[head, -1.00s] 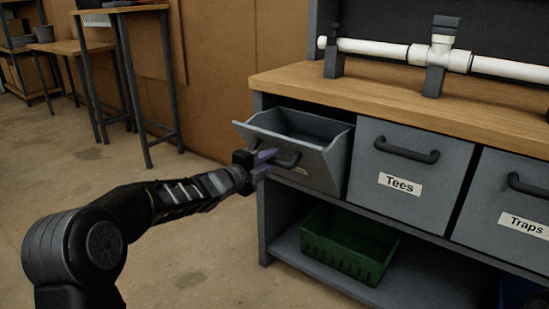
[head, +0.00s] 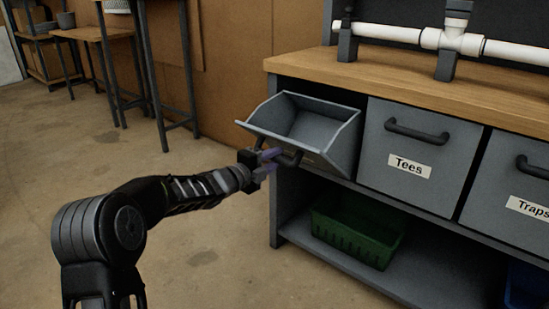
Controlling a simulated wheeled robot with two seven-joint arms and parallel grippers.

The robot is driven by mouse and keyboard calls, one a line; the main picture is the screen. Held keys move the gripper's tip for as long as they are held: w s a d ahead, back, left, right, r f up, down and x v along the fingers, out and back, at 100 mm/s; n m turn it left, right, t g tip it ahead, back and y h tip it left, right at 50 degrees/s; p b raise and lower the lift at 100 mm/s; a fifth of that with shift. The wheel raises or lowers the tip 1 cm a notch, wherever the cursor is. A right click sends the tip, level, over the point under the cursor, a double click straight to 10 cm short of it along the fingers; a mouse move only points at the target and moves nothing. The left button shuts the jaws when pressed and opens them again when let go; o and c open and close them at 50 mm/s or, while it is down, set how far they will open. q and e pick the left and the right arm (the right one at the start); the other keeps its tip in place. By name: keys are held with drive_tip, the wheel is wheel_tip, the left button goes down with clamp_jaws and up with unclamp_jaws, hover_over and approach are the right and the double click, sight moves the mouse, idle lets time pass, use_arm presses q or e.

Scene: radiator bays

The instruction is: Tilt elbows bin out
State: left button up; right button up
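The leftmost grey bin (head: 316,134) is tilted out of the bench front, its top leaning toward me and its inside showing empty. Its label is turned down and cannot be read. Its dark handle (head: 288,159) is on the tilted front. My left gripper (head: 267,161) is at this handle, its fingers around the handle's left part; they look closed on it. My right gripper is not in view.
The Tees bin (head: 415,150) and Traps bin (head: 510,185) are shut to the right. A wooden bench top (head: 420,90) carries a white pipe (head: 392,31). A green crate (head: 357,236) stands on the lower shelf.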

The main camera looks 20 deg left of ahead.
use_arm(q)
drive_tip(key=shift+o, duration=1.4)
drive_tip(key=shift+s+r, duration=0.1)
drive_tip(key=p+v, duration=0.1)
drive_tip(key=v, duration=0.6)
drive_tip(key=shift+s+a+p, duration=0.15)
drive_tip(key=shift+s+p, duration=0.1)
drive_tip(key=shift+p, duration=0.15)
